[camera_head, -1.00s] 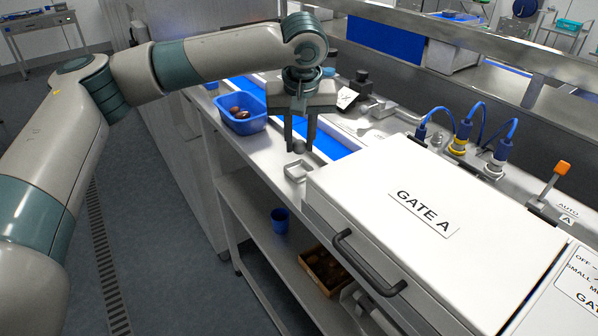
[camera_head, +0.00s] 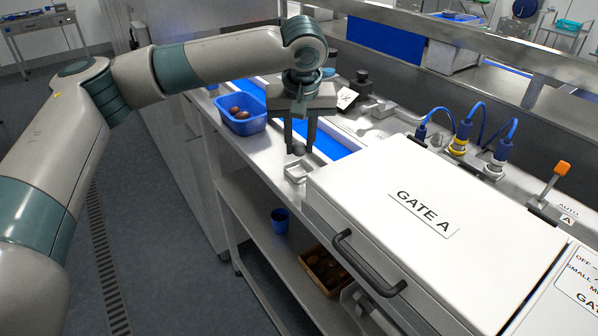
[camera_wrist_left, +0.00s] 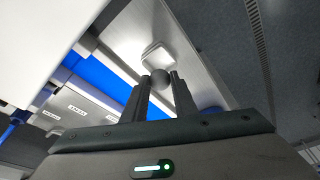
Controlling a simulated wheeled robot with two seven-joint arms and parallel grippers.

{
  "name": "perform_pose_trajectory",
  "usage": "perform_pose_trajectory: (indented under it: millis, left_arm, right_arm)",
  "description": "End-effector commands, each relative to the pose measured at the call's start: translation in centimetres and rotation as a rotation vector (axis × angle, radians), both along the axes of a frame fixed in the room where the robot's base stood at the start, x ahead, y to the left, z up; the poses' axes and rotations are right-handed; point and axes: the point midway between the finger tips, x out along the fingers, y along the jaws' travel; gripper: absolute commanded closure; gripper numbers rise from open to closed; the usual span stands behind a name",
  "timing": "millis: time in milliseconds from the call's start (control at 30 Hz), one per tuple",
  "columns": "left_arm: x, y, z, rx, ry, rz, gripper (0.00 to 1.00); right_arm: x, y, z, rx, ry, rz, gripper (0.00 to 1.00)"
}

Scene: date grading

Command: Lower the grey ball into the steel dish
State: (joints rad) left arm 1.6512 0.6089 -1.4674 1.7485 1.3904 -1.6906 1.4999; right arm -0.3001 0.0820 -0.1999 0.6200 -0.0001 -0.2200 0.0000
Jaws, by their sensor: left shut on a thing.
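My left gripper (camera_head: 300,147) is shut on the grey ball (camera_head: 299,151), which sits between its dark fingertips. The ball also shows between the fingers in the left wrist view (camera_wrist_left: 160,78). The steel dish (camera_head: 290,177) is a small, shallow, square-looking tray on the bench, just below and slightly in front of the ball. The dish also shows beyond the ball in the left wrist view (camera_wrist_left: 153,50). The ball appears just above the dish's back edge; I cannot tell whether they touch. My right gripper is not in view.
The large white GATE A cover (camera_head: 440,250) stands close to the right of the dish. A blue bin (camera_head: 243,127) with several brown dates is at the left on the steel bench (camera_head: 262,150). A blue belt (camera_head: 335,146) runs behind. A blue cup (camera_head: 280,221) stands on the lower shelf.

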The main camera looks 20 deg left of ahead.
Motion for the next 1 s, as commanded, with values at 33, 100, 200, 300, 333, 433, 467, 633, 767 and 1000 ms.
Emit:
perform_pose_trajectory:
  millis: [33, 100, 200, 300, 333, 433, 467, 633, 767, 1000]
  left_arm:
    - [0.0, 0.0, 0.0, 0.0, 0.0, 0.0, 0.99]
    - [0.0, 0.0, -0.1, 0.0, 0.0, 0.0, 0.99]
    - [0.0, 0.0, -0.2, 0.0, 0.0, 0.0, 0.99]
    - [0.0, 0.0, -0.4, 0.0, 0.0, 0.0, 0.99]
    - [0.0, 0.0, -0.4, 0.0, 0.0, 0.0, 0.99]
    - [0.0, 0.0, -0.5, 0.0, 0.0, 0.0, 0.99]
    - [0.0, 0.0, -0.5, 0.0, 0.0, 0.0, 0.99]
    - [0.0, 0.0, -0.8, 0.0, 0.0, 0.0, 0.99]
    - [0.0, 0.0, -0.9, 0.0, 0.0, 0.0, 0.99]
    - [0.0, 0.0, -1.2, 0.0, 0.001, 0.0, 0.99]
  right_arm:
    - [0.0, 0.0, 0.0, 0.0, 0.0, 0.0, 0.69]
    - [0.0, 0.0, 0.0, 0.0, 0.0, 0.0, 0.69]
    - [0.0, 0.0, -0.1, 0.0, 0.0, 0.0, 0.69]
    - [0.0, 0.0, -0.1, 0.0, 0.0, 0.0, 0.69]
    - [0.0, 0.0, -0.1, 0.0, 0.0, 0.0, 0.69]
    - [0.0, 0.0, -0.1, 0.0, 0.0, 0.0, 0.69]
    - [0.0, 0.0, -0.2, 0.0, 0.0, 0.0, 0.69]
    - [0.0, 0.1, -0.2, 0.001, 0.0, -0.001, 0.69]
    - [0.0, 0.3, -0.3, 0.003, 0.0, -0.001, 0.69]
    - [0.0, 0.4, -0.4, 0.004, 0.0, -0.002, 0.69]
